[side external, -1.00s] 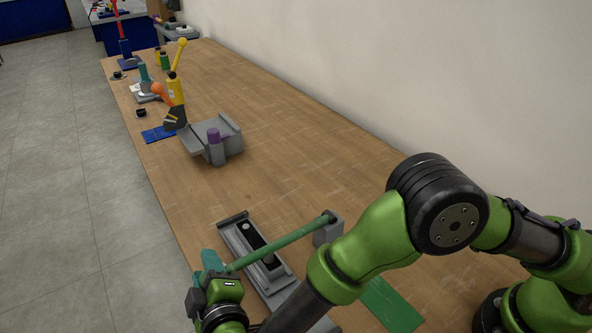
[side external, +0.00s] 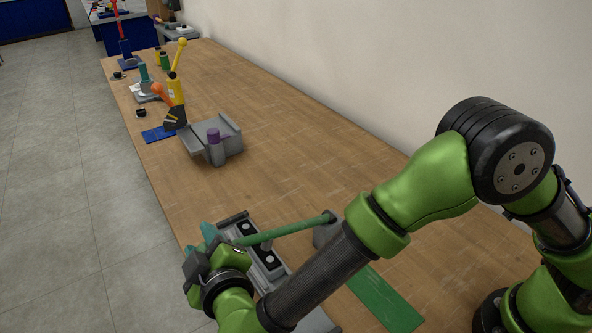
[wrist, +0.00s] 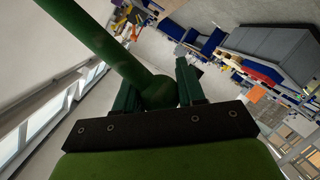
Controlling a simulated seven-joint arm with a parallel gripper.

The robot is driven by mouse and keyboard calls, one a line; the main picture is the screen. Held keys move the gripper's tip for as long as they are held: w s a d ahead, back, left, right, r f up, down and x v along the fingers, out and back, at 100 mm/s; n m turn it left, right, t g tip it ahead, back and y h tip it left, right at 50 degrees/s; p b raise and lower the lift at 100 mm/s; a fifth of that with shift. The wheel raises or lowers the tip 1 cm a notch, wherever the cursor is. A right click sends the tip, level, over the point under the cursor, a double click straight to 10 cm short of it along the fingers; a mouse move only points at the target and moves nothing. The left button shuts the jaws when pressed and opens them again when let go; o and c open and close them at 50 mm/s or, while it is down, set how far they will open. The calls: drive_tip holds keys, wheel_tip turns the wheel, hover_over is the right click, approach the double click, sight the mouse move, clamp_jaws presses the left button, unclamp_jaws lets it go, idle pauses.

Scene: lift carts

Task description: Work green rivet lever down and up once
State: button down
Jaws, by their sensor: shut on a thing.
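The green rivet lever (side external: 285,232) is a long bar running from a grey pivot block (side external: 326,234) leftward to my gripper (side external: 205,238). The bar slopes slightly down toward the gripper, above a grey press base (side external: 234,219) with dark pads and pale round spots. In the wrist view, the lever (wrist: 95,45) ends in a rounded green knob between the two dark green fingers of my gripper (wrist: 157,88). The gripper is shut on this end. The lower part of the press is partly hidden behind my arm.
A green strip (side external: 385,300) lies on the wooden table (side external: 290,150) right of my forearm. Farther back stand a grey fixture (side external: 222,145) with a purple knob, a yellow lever device (side external: 176,90) and a blue plate (side external: 158,133). The table between is clear.

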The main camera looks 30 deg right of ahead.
drive_tip(key=d+r+m+y, duration=0.3)
drive_tip(key=d+r+m, duration=0.4)
drive_tip(key=d+r, duration=1)
drive_tip(key=shift+r+m, duration=0.4)
drive_tip(key=shift+r, duration=0.15)
drive_tip(key=shift+d+r, duration=0.1)
drive_tip(key=shift+d, duration=0.1)
drive_tip(key=c, duration=0.7)
unclamp_jaws()
drive_tip(key=shift+a, duration=0.1)
drive_tip(key=v, duration=1.7)
drive_tip(key=shift+f, duration=0.25)
